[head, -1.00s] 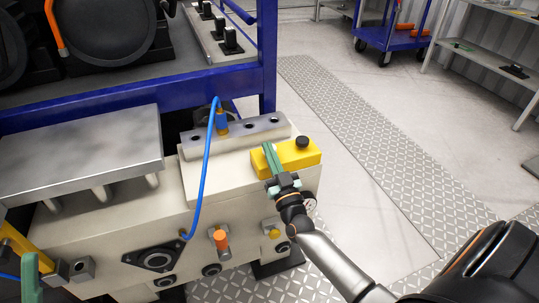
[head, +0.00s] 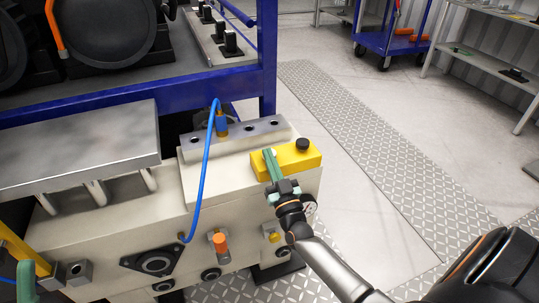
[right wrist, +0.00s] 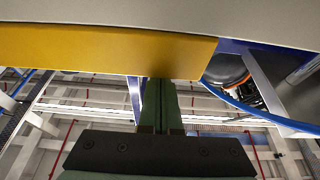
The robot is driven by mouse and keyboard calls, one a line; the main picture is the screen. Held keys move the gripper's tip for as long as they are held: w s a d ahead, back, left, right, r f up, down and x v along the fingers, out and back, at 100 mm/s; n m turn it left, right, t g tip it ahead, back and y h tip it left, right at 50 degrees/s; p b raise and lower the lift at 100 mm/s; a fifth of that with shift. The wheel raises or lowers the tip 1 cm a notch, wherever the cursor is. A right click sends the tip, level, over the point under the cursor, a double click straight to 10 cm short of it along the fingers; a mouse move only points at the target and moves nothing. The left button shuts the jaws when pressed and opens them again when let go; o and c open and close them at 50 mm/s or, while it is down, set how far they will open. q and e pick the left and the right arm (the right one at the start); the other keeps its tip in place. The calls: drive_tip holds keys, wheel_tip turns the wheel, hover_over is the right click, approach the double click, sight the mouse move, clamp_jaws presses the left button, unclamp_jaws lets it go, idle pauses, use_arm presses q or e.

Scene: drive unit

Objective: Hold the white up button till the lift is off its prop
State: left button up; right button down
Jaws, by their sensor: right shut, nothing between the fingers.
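A yellow control box (head: 298,166) sits on the pale machine body, with a black button (head: 302,144) on its right part. A small white spot, apparently the white button (head: 273,152), shows at the fingertips of my right gripper (head: 268,156). The fingers are shut and empty, with their tips at the box's left part; I cannot tell whether they press the button. In the right wrist view the green fingers (right wrist: 157,105) reach up to the yellow box (right wrist: 110,50). A green finger of my left gripper (head: 26,280) shows at the lower left edge.
A metal plate (head: 75,150) stands left of the box. A blue hose (head: 207,150) loops up in front of the blue frame (head: 130,97). A yellow bar (head: 22,247) is at the lower left. Open floor lies to the right.

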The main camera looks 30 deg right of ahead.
use_arm(q)
drive_tip(key=shift+r, duration=0.1)
use_arm(e)
drive_tip(key=shift+s+a+f+g+y, duration=0.1)
drive_tip(key=shift+f+g+y, duration=0.2)
drive_tip(key=shift+f, duration=0.5)
drive_tip(key=shift+r, duration=0.2)
wheel_tip(320, 180, up, 2)
drive_tip(key=shift+r+p, duration=0.2)
drive_tip(key=shift+p, duration=1)
wheel_tip(320, 180, up, 3)
drive_tip(key=shift+f+p, duration=0.1)
drive_tip(key=shift+p, duration=0.7)
use_arm(q)
drive_tip(key=w+a+f+n+g+y, duration=0.1)
drive_tip(key=w+f+n+g+y, duration=0.1)
drive_tip(key=f, duration=0.7)
drive_tip(key=w+a+f+n+g+y+p, duration=0.1)
drive_tip(key=w+f+n+g+y, duration=0.2)
drive_tip(key=f+n+y, duration=0.3)
wheel_tip(320, 180, down, 4)
drive_tip(key=shift+w+a+r+y, duration=0.25)
drive_tip(key=shift+w+y, duration=0.35)
drive_tip(key=shift+y, duration=0.5)
use_arm(e)
drive_tip(key=v, duration=1)
drive_tip(key=shift+f, duration=0.2)
